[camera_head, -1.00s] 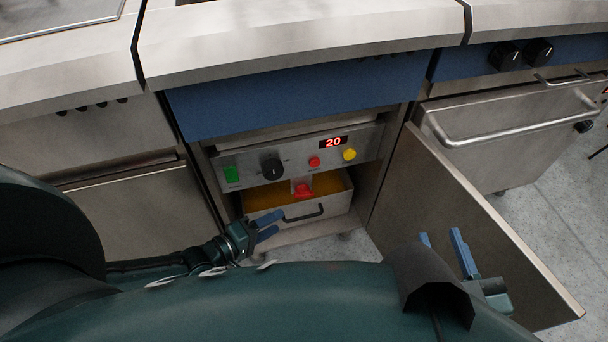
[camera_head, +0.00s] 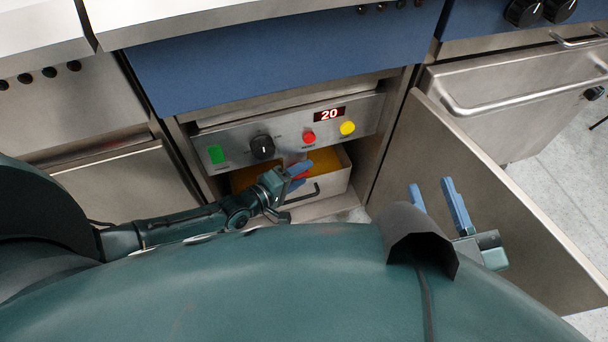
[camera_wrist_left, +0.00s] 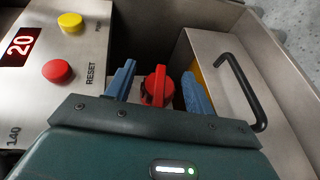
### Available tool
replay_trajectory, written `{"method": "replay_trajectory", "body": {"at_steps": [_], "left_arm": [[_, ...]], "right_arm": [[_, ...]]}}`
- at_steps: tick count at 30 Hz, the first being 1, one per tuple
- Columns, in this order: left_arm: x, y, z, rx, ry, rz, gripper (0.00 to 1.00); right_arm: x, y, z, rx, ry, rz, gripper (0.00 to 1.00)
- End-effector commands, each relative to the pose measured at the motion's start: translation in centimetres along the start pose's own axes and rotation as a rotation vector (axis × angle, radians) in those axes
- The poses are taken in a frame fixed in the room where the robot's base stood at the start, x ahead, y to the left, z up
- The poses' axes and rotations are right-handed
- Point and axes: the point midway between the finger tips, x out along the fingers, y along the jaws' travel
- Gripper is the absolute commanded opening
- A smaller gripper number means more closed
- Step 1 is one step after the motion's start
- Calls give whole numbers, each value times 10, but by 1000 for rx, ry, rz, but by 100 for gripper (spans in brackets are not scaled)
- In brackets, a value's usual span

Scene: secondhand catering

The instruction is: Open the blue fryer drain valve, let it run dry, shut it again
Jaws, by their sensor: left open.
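The drain valve is a red handle (camera_wrist_left: 158,86) in the left wrist view, under the control panel of the blue-fronted fryer (camera_head: 270,65). In the head view it is mostly hidden behind my left gripper (camera_head: 302,175). That gripper is open, with one blue finger on each side of the red handle in the left wrist view (camera_wrist_left: 159,70); I cannot tell whether they touch it. A steel drawer-like pan (camera_head: 335,182) with a black handle sits below the valve and holds yellow-orange oil (camera_head: 326,160). My right gripper (camera_head: 434,192) is open and empty before the open cabinet door.
The control panel (camera_head: 285,127) carries a black knob (camera_head: 262,147), a green switch (camera_head: 216,154), red and yellow buttons and a display reading 20. The open cabinet door (camera_head: 500,205) stands at the right. Steel units flank the fryer.

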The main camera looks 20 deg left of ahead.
Motion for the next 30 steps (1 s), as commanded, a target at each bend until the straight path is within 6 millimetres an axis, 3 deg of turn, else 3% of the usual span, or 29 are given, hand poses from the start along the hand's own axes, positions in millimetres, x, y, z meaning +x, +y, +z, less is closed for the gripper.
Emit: {"method": "replay_trajectory", "body": {"at_steps": [5, 14, 30], "left_arm": [[15, -1, 0, 0, 0, 0, 54], [18, 0, 0, 0, -1, -1, 54], [17, 0, 0, 1, 0, 0, 11]], "right_arm": [[0, -1, 2, 14, 5, -2, 32], [0, -1, 1, 20, 5, -3, 32], [1, -2, 0, 18, 10, -4, 32]]}}
